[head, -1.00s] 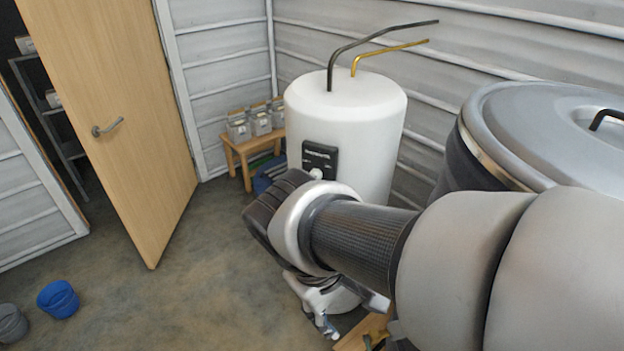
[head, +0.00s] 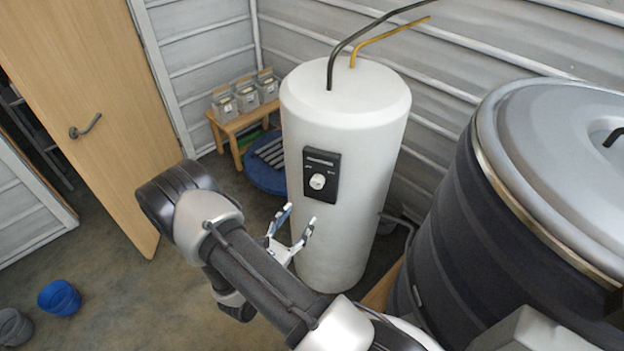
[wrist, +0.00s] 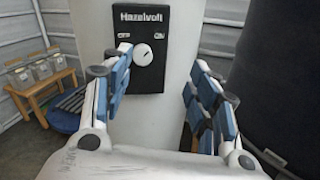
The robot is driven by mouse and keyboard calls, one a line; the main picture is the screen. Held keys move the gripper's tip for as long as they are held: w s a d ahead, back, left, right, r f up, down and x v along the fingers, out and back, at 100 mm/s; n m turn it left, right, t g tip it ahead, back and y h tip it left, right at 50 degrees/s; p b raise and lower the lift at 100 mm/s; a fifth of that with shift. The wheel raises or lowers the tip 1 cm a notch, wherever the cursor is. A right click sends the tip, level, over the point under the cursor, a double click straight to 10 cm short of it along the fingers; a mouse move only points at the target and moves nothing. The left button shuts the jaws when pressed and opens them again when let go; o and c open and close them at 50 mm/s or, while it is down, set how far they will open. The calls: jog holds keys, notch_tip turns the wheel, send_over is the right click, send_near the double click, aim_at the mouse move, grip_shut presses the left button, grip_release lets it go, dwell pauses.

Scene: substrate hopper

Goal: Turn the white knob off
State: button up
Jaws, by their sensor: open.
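The white knob (head: 317,181) sits on a black control panel (head: 321,164) on the front of a white cylindrical tank (head: 345,120). In the wrist view the round knob (wrist: 143,54) shows a small dark mark, under the panel's lettering "Hazelvolt". My gripper (head: 292,222) is below and slightly left of the panel in the head view, apart from the knob. In the wrist view my gripper (wrist: 160,88) has its blue-padded fingers spread wide with nothing between them. The left finger stands close to the knob's left edge in that picture.
A large dark drum (head: 450,230) with a grey lid stands to the right. A wooden bench (head: 236,130) with several grey containers and a round blue thing (head: 268,165) are behind to the left. A wooden door (head: 100,110) stands left. Blue pot (head: 59,297) on the floor.

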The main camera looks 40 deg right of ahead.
notch_tip(320, 180, down, 3)
jog(key=a+n+t+y, duration=0.1)
jog(key=n+t, duration=0.1)
send_near(316, 185)
jog(key=x, duration=0.9)
jog(key=shift+f, duration=0.1)
jog(key=shift+c, duration=0.6)
jog(key=c, duration=0.9)
